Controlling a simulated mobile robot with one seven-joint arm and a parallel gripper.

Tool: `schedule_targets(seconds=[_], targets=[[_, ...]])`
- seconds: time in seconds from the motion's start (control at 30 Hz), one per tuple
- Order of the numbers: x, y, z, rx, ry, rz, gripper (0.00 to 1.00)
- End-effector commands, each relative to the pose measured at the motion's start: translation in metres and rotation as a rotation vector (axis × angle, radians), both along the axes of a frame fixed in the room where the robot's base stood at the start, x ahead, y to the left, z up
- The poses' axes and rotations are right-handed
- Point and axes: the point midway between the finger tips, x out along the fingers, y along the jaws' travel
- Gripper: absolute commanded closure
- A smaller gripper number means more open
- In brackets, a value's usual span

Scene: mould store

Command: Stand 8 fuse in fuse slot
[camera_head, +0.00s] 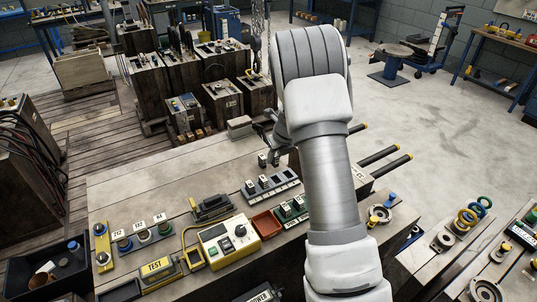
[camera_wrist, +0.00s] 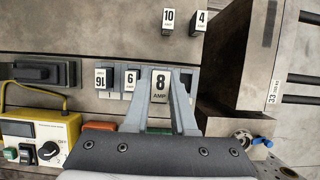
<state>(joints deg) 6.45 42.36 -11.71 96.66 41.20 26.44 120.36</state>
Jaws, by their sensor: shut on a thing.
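My gripper (camera_wrist: 160,88) is shut on the fuse marked 8 AMP (camera_wrist: 160,82), one finger on each side, in the wrist view. The fuse appears upright, its label larger than the others. The grey fuse slot strip (camera_wrist: 115,93) lies behind it, with fuses marked 16 (camera_wrist: 100,78) and 6 (camera_wrist: 130,79) standing to its left. My fingers hide the part under the held fuse, so I cannot tell whether it touches the strip. In the head view the strip (camera_head: 284,187) is on the bench, and my arm covers most of the gripper.
Loose fuses marked 10 (camera_wrist: 168,20) and 4 (camera_wrist: 200,21) stand beyond the strip. A dark switch block (camera_wrist: 37,72) and a yellow meter box (camera_head: 228,240) are on the left. A tall block (camera_wrist: 240,60) stands close on the right. A red tray (camera_head: 265,224) lies in front.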

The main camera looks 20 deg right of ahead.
Motion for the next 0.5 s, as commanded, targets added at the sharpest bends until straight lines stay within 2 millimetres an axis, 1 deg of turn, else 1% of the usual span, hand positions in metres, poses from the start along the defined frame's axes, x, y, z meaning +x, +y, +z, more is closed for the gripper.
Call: schedule_targets(seconds=[0.03,0.27,0.5], targets=[[-0.004,-0.003,-0.008,0.002,-0.001,-0.001,1.00],[-0.006,-0.004,-0.016,0.001,-0.001,0.001,1.00],[-0.006,-0.004,-0.036,0.001,-0.001,0.001,1.00]])
